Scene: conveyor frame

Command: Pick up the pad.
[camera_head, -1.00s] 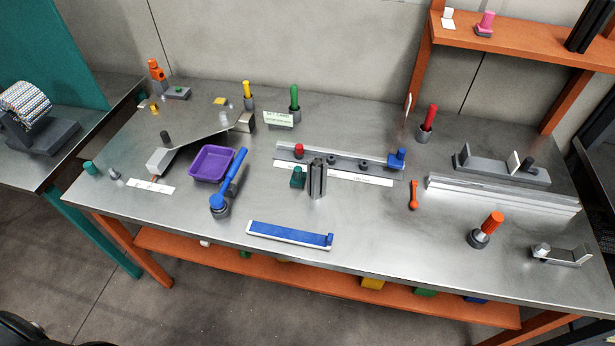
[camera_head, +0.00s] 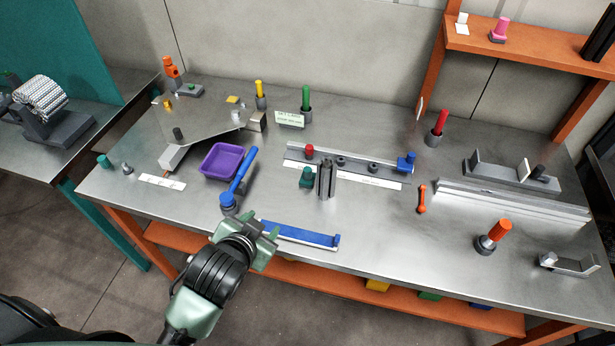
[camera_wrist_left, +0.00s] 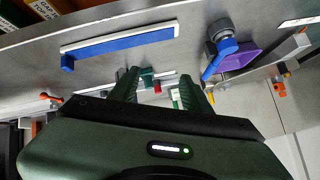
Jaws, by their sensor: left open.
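No single thing is clearly marked as the pad. A long blue strip in a white tray (camera_head: 300,233) lies near the front edge of the table, and a small yellow square (camera_head: 232,99) lies on the metal plate at the back left. My left gripper (camera_head: 263,221) is open and empty, at the left end of the blue strip in the head view, apparently above the table. In the left wrist view the blue strip (camera_wrist_left: 118,42) lies off to the upper left of the open fingers (camera_wrist_left: 158,76). My right gripper is not in view.

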